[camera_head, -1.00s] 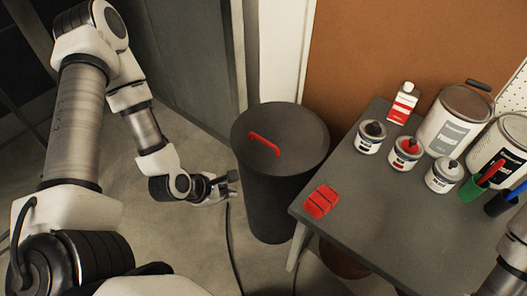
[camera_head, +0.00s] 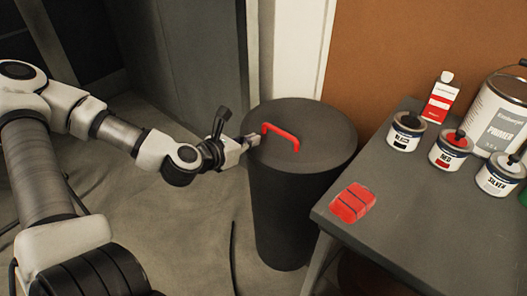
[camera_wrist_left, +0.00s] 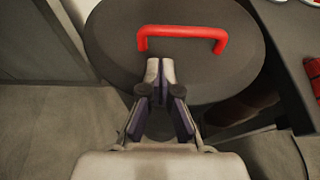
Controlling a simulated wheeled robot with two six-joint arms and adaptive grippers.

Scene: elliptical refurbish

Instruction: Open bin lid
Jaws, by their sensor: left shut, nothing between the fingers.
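The dark grey round bin (camera_head: 283,215) stands on the floor with its flat lid (camera_head: 310,162) on. A red bar handle (camera_head: 281,135) rises from the lid. In the left wrist view the handle (camera_wrist_left: 182,32) lies crosswise just beyond the fingertips. My left gripper (camera_head: 250,141) is shut and empty at the lid's left edge, a little short of the handle. In the left wrist view the gripper (camera_wrist_left: 160,66) shows its fingertips together over the lid (camera_wrist_left: 105,45), with a gap before the handle. My right gripper is not in view.
A grey table (camera_head: 420,220) stands close to the bin's right. A grey cabinet (camera_head: 200,60) and brown board (camera_head: 400,50) stand behind. A dark cable (camera_head: 233,260) lies on the floor.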

